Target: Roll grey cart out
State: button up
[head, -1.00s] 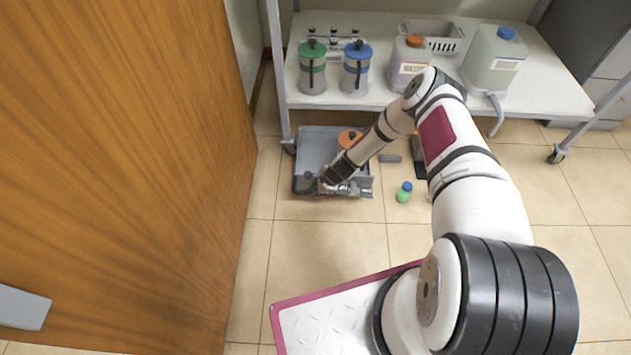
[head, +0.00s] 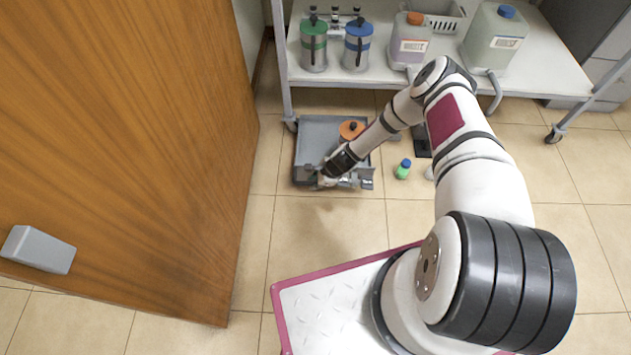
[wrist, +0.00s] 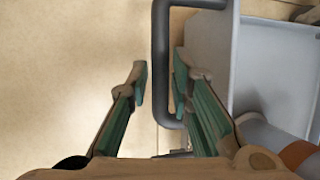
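The grey cart (head: 313,133) is a low grey tray on the floor in front of the shelf. An orange-topped canister (head: 350,131) stands in it. The cart's dark U-shaped handle (wrist: 161,60) runs up the wrist view, with the grey tray wall (wrist: 231,55) to its right. My gripper (wrist: 160,88) has one finger on each side of the handle bar, drawn in close around it; the right finger is inside the loop. In the head view my gripper (head: 328,178) is at the cart's near edge and partly hides it.
A wooden door (head: 120,150) stands close on the left. A shelf (head: 440,90) with several containers is behind the cart. A small green bottle (head: 403,170) stands on the floor to the right. The tiled floor nearer me is clear.

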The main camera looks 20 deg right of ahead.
jog(key=shift+o, duration=0.6)
jog(key=shift+d+r, duration=0.1)
jog(key=shift+r, duration=0.1)
jog(key=v, duration=1.1)
jog(key=shift+r, duration=0.25)
jog(key=shift+s+d, duration=0.1)
